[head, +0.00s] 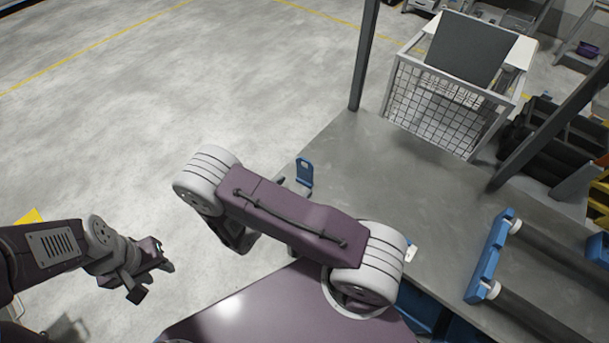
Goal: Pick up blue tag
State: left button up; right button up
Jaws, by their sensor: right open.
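A blue piece with a hole in its upper part, which looks like the blue tag (305,170), is at the left edge of the grey bench. My right arm crosses the middle of the view just below it. My right gripper is mostly hidden behind that arm; a small dark part (284,182) that may be its fingertip shows just left of the tag. I cannot tell whether they touch. My left gripper (153,280) is well to the left, over the floor, with its fingers apart and nothing between them.
The grey bench top (440,205) is largely bare in the middle. Blue-ended rollers (487,262) are at the right. A wire basket (436,108) and dark posts (364,60) stand behind.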

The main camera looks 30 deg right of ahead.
aim_at(303, 182)
jog(key=x, duration=0.4)
jog(key=shift+s+d+f, duration=0.15)
jog(key=shift+d+f, duration=0.05)
jog(key=shift+f, duration=0.2)
jog(key=shift+w+d+f, duration=0.2)
jog(key=shift+w+d, duration=0.05)
jog(key=shift+a, duration=0.1)
jog(key=shift+s+r, duration=0.1)
jog(key=c, duration=1.4)
jog(key=shift+c, duration=0.2)
